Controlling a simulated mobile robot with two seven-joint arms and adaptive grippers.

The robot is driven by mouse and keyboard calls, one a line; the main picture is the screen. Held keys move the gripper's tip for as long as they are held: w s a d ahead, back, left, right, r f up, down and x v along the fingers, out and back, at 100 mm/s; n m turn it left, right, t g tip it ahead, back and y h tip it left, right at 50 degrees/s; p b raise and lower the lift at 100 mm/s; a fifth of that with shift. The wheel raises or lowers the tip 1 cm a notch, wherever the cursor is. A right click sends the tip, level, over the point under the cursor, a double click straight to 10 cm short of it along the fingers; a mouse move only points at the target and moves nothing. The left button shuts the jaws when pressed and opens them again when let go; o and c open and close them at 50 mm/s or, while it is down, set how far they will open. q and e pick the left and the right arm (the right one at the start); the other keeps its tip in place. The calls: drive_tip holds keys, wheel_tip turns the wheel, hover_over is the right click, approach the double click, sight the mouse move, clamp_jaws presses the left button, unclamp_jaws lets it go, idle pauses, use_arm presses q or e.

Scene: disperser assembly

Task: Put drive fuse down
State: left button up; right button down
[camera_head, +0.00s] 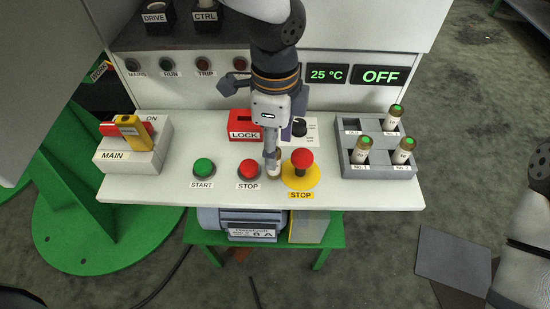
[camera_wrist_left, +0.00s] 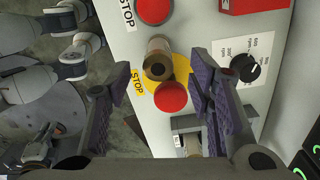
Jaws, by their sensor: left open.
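A fuse (camera_head: 274,168), a pale cylinder with a brownish metal cap, stands on the white panel between the red STOP button and the mushroom STOP button. In the left wrist view the fuse (camera_wrist_left: 158,58) is seen from its capped end, its label not readable. My left gripper (camera_head: 283,148) is open and points down over the fuse. In the left wrist view its fingers (camera_wrist_left: 160,88) are spread wide, with clear gaps to the fuse. In the head view a finger partly hides the fuse. My right gripper is not in view.
A grey fuse rack (camera_head: 376,172) at the right holds three green-topped fuses; one slot is empty. Close by are the mushroom STOP button (camera_head: 301,158), red STOP button (camera_head: 249,168), red LOCK box (camera_head: 243,125) and a knob. DRIVE (camera_head: 154,18) and CTRL sockets are behind.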

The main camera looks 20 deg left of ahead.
use_arm(q)
wheel_tip(320, 180, down, 5)
drive_tip(key=shift+s+a+r, duration=0.1)
drive_tip(key=shift+s, duration=0.05)
drive_tip(key=shift+r, duration=0.1)
drive_tip(key=shift+c, duration=0.6)
clamp_jaws()
